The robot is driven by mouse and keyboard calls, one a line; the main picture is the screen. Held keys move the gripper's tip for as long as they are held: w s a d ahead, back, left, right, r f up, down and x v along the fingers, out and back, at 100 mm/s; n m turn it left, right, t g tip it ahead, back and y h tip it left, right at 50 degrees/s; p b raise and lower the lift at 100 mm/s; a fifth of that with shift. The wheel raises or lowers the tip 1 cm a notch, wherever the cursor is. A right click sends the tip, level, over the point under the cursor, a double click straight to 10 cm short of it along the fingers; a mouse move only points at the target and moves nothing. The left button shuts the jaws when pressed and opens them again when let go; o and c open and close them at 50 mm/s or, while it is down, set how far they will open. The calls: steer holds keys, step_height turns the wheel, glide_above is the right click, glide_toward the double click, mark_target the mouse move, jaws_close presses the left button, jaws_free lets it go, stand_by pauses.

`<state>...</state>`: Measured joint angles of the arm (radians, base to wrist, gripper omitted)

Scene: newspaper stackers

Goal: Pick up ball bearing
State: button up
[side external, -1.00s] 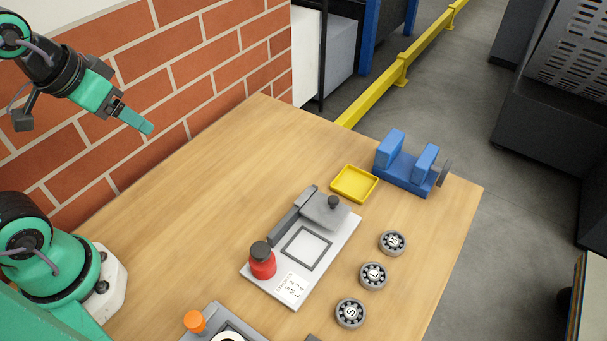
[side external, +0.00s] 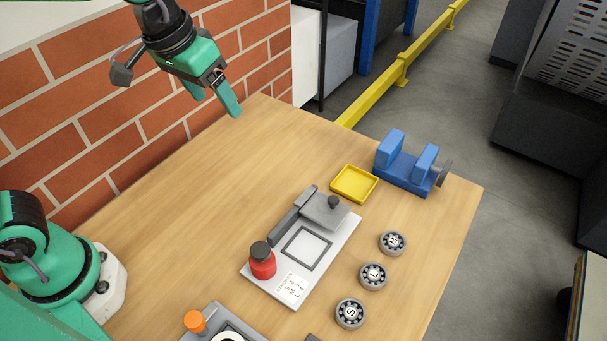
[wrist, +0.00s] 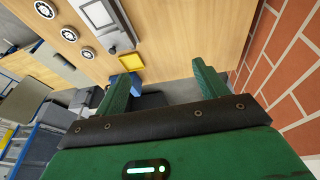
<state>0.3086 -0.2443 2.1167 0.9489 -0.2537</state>
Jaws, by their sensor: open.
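Three round ball bearings lie in a row on the right side of the table in the side view: one marked S (side external: 350,313) at the front, one marked L (side external: 373,276) in the middle, and a third (side external: 392,243) at the back, its letter hard to read. They also show at the top left of the wrist view (wrist: 69,33). My green gripper (side external: 216,106) is open and empty, high above the table's far left part near the brick wall, well away from the bearings. Its two fingers (wrist: 162,86) are spread in the wrist view.
A grey fixture plate (side external: 340,252) with a red-bodied knob (side external: 262,262) lies left of the bearings. A yellow tray (side external: 354,184) and a blue vise (side external: 404,168) stand behind. An orange-knobbed device (side external: 195,321) is at the front. The table's left middle (side external: 190,210) is clear.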

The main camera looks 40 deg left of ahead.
steer(key=w+d+f+g, duration=0.1)
steer(key=w+d+f, duration=0.25)
steer(key=d, duration=0.45)
steer(key=m+g+y, duration=0.1)
steer(key=g, duration=0.1)
glide_toward(374, 274)
steer(key=shift+w+a, duration=0.15)
steer(key=shift+w, duration=0.25)
steer(key=shift+s+d+f, duration=0.2)
steer(key=shift+d+f, duration=0.15)
steer(key=shift+f, duration=1.3)
steer(key=shift+f, duration=0.1)
steer(key=shift+s+a+f, duration=0.1)
steer(key=shift+f, duration=2.4)
steer(key=shift+c, duration=0.2)
